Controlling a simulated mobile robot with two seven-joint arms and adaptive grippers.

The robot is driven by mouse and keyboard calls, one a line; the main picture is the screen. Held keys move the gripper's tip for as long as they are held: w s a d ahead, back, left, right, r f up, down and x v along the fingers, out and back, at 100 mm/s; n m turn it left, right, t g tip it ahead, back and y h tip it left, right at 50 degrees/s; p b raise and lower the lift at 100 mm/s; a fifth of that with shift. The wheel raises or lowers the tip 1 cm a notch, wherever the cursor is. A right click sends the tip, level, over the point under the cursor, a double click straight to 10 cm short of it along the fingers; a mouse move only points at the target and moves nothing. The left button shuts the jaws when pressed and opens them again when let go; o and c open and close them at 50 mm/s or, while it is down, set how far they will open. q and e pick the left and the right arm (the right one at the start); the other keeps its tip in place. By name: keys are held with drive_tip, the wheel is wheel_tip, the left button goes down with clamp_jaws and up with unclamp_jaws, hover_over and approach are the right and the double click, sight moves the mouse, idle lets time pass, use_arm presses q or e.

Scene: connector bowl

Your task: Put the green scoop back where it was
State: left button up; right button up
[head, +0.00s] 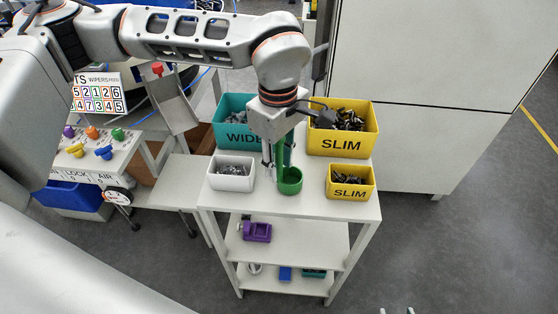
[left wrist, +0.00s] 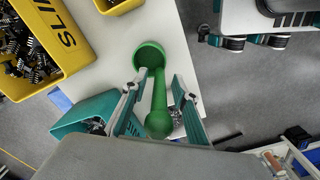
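The green scoop (head: 290,183) stands on the white cart top, its cup down and its handle rising toward my left gripper (head: 277,160). It lies between the white bin and the small yellow SLIM bin. In the left wrist view, the scoop's cup (left wrist: 149,55) is beyond the fingertips and its handle runs back between the two fingers. The left gripper (left wrist: 157,82) is open, with a visible gap on both sides of the handle. My right gripper (head: 397,311) shows only as two separated tips at the bottom edge, empty and away from the cart.
The white bin (head: 232,185) holds grey pieces. The teal WIDE bin (head: 229,112) and large yellow SLIM bin (head: 364,136) stand behind; the small yellow SLIM bin (head: 350,194) is right. A purple object (head: 257,231) lies on the shelf below. A white cabinet stands behind right.

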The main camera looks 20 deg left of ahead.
use_arm(q)
wheel_tip(320, 180, up, 12)
drive_tip(key=shift+r+p, duration=0.15)
drive_tip(key=shift+p, duration=0.45)
idle(0.5)
drive_tip(key=shift+s, duration=0.15)
